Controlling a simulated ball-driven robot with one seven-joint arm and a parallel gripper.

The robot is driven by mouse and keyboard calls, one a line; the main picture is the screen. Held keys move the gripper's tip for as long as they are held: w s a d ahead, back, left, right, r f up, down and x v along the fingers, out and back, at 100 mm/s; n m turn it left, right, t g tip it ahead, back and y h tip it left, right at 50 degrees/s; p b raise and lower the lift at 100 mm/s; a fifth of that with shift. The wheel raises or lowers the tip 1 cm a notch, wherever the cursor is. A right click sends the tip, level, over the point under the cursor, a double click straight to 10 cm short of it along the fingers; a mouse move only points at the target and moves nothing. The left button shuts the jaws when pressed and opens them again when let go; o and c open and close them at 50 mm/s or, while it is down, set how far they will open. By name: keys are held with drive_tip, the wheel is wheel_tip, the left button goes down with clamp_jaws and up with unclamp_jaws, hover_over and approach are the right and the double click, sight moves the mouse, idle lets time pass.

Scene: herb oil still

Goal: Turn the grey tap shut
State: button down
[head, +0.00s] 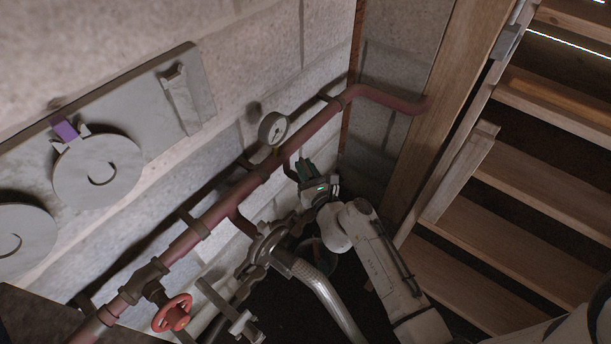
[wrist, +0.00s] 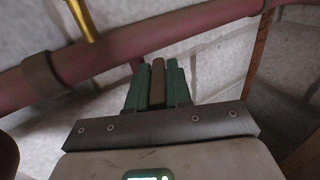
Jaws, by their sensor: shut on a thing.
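My gripper (head: 306,170) is beside the red pipe, below and to the right of the pressure gauge in the head view. In the wrist view its green fingers (wrist: 157,88) are closed around a narrow brownish-grey piece (wrist: 158,78). This piece looks like the handle of the grey tap. The fingers cover its sides, and the tap's body is hidden. How far the tap is turned cannot be told.
The red pipe (head: 226,207) runs along the block wall, with a gauge (head: 273,128) and a red handwheel (head: 173,313). A pale ribbed hose (head: 322,290) curves below.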

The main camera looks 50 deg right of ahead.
drive_tip(key=shift+f+m+g+h+b, duration=0.1)
drive_tip(key=shift+m+g+h+b, duration=0.8)
drive_tip(key=shift+h+b, duration=0.6)
drive_tip(key=c, duration=1.1)
unclamp_jaws()
drive_tip(key=shift+r, duration=0.2)
